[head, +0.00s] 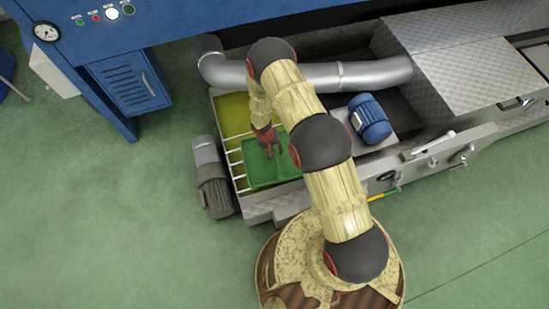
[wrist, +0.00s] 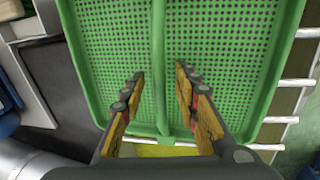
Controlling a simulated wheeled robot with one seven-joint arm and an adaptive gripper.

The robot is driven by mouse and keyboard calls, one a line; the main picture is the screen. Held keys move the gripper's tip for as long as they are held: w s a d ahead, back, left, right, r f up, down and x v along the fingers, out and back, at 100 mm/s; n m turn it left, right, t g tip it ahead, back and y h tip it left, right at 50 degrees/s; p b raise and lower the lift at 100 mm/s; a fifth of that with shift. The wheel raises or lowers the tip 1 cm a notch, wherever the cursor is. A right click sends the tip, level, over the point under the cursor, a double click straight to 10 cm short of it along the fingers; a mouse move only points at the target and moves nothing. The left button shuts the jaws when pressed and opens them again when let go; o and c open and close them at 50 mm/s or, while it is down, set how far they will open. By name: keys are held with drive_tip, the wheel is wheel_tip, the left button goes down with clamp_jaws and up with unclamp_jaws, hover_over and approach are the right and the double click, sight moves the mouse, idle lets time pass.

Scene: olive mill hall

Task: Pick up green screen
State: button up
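The green screen (head: 259,174) is a perforated panel with a raised rim and a central rib. In the head view it lies over the left end of the metal trough, partly hidden by my arm. It fills much of the wrist view (wrist: 225,50). My gripper (head: 270,153) is over the screen in the head view. In the wrist view my gripper (wrist: 160,76) is open, with one finger on each side of the central rib. A gap shows between each finger and the rib. I cannot tell how far the fingertips are above the mesh.
White bars (head: 235,164) cross the trough beside the screen, with yellow-green liquid (head: 232,113) behind. A silver pipe (head: 372,73) runs behind my arm. A blue motor (head: 370,119) stands right, a grey motor (head: 213,185) left. Green floor (head: 120,230) is clear at left.

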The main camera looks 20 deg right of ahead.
drive_tip(key=shift+r, duration=0.1)
drive_tip(key=shift+c, duration=0.7)
clamp_jaws()
